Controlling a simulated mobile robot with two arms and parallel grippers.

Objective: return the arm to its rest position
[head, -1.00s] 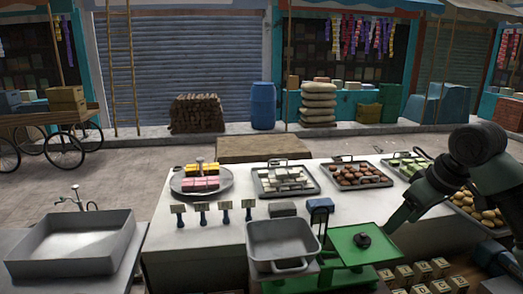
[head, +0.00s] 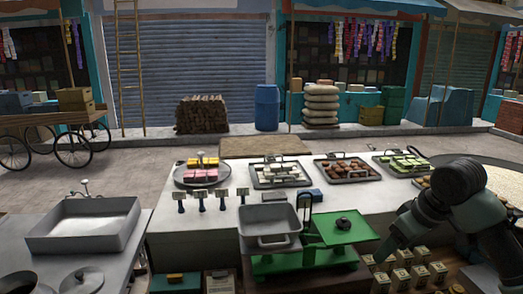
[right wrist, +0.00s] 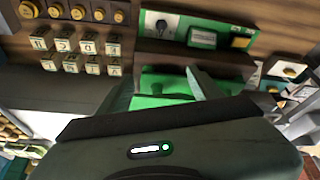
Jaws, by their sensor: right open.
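My right arm comes in from the right in the head view, bent, with its gripper (head: 383,262) low, to the right of the green scale (head: 290,265). In the right wrist view the two fingers of the gripper (right wrist: 158,88) are spread apart with nothing held between them. A green surface shows behind the fingers there. The scale carries a grey pan (head: 268,222) on its left side and a green plate (head: 330,231) with a black weight (head: 343,223) on its right. My left gripper is out of view.
Small lettered blocks (head: 403,277) stand close to my right arm. The white counter (head: 225,215) holds trays of sweets. A round pan (head: 470,175) lies beyond the arm. A grey sink-like tray (head: 85,240) stands at left.

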